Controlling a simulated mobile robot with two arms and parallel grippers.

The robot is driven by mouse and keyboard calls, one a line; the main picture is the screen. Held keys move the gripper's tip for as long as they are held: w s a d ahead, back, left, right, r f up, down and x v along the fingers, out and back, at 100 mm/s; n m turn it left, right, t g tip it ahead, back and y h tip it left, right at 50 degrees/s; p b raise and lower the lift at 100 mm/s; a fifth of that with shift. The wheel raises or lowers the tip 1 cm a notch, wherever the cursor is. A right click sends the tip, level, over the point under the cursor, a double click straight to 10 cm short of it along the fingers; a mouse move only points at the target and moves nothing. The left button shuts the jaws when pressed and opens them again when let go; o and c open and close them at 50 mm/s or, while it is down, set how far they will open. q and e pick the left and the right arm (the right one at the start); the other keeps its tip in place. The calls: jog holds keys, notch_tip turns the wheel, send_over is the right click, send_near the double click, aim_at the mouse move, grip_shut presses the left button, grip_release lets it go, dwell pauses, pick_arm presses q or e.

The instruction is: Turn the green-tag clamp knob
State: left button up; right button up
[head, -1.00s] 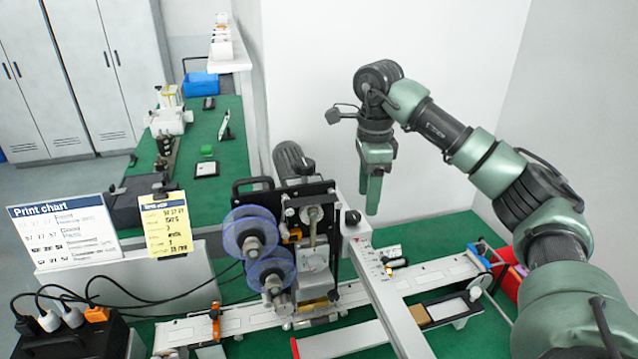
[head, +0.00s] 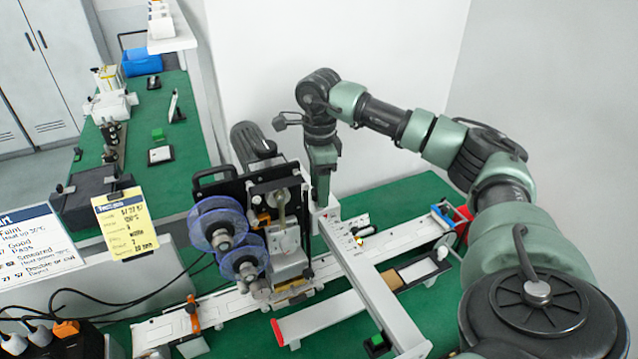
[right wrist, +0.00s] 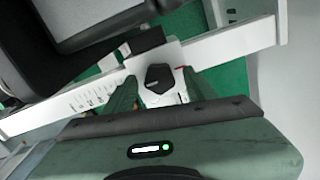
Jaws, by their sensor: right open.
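My right gripper (head: 321,203) points down over the white clamp block (head: 330,222) at the far end of a pale scale bar, right of the printer. In the right wrist view a black lobed knob (right wrist: 160,78) sits on the white block, between the two open green fingers of my right gripper (right wrist: 160,84). There is a gap on each side of it, and I cannot tell how deep the fingers reach. A small red mark shows beside the knob; I see no green tag on it. In the head view the gripper hides the knob. My left gripper is not in view.
The printer with blue reels (head: 217,226) stands close left of the gripper. A white conveyor rail (head: 410,232) crosses the green table. A red-ended pale bar (head: 318,315) lies in front. A small dark piece with green (head: 377,343) is near the scale bar's front end.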

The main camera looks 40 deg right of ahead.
grip_shut()
jog(key=shift+n, duration=0.6)
jog(key=n+b, duration=0.1)
jog(key=n, duration=0.2)
jog(key=n+b, duration=0.1)
jog(key=n, duration=0.4)
jog(key=n+b, duration=0.1)
jog(key=n, duration=0.4)
jog(key=shift+n, duration=0.4)
jog(key=n, duration=0.4)
jog(key=shift+n, duration=0.4)
